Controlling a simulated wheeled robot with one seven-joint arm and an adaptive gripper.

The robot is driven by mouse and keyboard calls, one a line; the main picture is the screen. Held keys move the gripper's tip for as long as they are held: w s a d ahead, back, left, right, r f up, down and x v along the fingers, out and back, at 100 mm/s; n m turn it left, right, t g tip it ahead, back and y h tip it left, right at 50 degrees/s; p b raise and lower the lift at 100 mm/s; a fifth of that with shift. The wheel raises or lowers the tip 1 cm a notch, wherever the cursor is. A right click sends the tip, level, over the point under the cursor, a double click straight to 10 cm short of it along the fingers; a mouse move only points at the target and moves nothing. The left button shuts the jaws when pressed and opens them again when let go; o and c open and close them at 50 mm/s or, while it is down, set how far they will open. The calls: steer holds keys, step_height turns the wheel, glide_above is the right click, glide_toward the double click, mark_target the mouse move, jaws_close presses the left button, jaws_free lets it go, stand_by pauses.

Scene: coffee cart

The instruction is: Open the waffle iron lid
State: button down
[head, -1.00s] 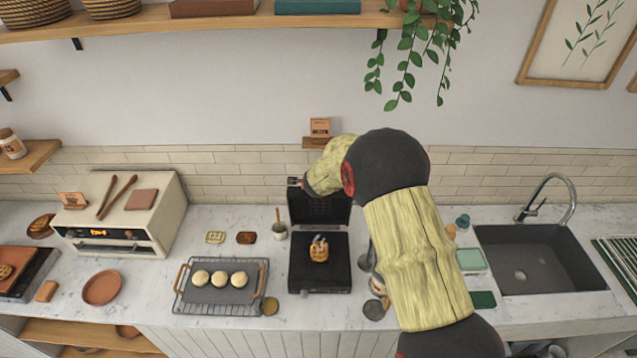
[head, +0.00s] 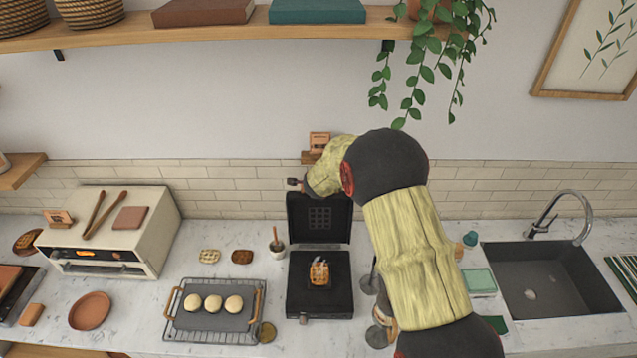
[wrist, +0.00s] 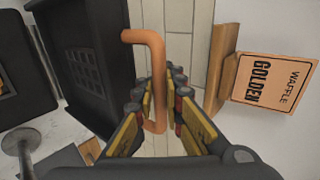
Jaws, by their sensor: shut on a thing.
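The black waffle iron has its lid (head: 320,215) standing up, about upright, behind the base (head: 318,305). A waffle (head: 319,273) with something dark on it sits on the lower plate. In the wrist view the dark lid (wrist: 80,62) with its grid is at left, and its copper-coloured bent handle (wrist: 148,38) runs between my fingers. My gripper (wrist: 158,98) is shut on this handle. In the head view my gripper (head: 294,183) is at the lid's top left edge, partly hidden by my arm.
A small "Golden Waffle" sign (wrist: 275,83) stands on a little wall ledge close to my gripper, also in the head view (head: 319,141). The tiled wall (head: 230,184) is just behind the lid. A small pot (head: 277,246) and a rack (head: 250,325) stand left.

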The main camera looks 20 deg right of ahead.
steer(key=shift+w+r, duration=0.3)
steer(key=shift+r, duration=0.25)
steer(key=c, duration=2.2)
jaws_free()
steer(key=shift+c, duration=0.2)
steer(key=shift+o, duration=0.5)
steer(key=shift+s+f, duration=0.1)
steer(key=shift+s+f, duration=0.15)
steer(key=shift+f, duration=0.1)
steer(key=v, duration=1.2)
